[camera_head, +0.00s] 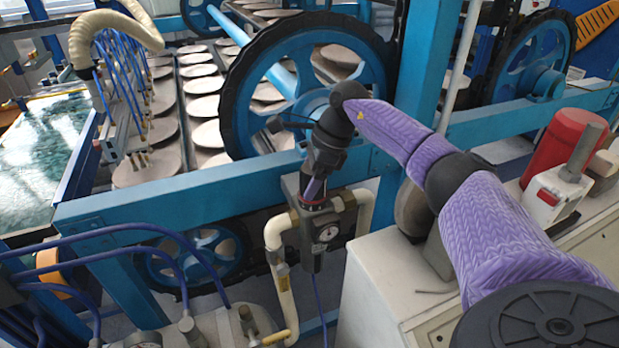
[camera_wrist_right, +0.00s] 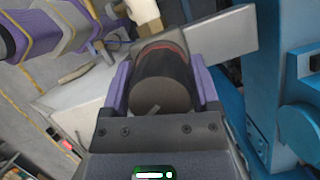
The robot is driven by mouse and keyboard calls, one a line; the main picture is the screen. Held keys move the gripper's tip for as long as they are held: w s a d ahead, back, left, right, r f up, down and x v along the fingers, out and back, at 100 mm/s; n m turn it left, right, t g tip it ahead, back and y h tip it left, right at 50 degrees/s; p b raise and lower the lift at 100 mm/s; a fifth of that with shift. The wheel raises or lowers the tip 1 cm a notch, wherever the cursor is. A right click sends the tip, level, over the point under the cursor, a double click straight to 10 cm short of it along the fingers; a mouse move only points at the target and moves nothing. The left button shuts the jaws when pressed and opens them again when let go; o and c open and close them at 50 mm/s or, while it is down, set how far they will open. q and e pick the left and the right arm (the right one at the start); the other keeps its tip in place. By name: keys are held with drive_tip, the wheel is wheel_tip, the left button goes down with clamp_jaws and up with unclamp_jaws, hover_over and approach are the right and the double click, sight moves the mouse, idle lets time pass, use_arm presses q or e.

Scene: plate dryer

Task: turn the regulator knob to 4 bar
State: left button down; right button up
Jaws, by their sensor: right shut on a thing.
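My right gripper (camera_head: 313,192) comes down on the knob from above. Its two purple fingers are shut on the knob, one on each side. The gauge needle is too small to read. My left gripper is not in view.
A blue beam (camera_head: 190,188) runs behind the regulator, and a large toothed wheel (camera_head: 237,100) stands behind it. Beige pipes (camera_head: 279,265) flank the regulator. A white cabinet (camera_head: 385,290) stands to the right, and blue hoses (camera_head: 110,230) cross the lower left.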

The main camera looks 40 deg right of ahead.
drive_tip(key=shift+r, duration=0.15)
drive_tip(key=o, duration=1.1)
drive_tip(key=v, duration=1)
drive_tip(key=shift+a, duration=0.1)
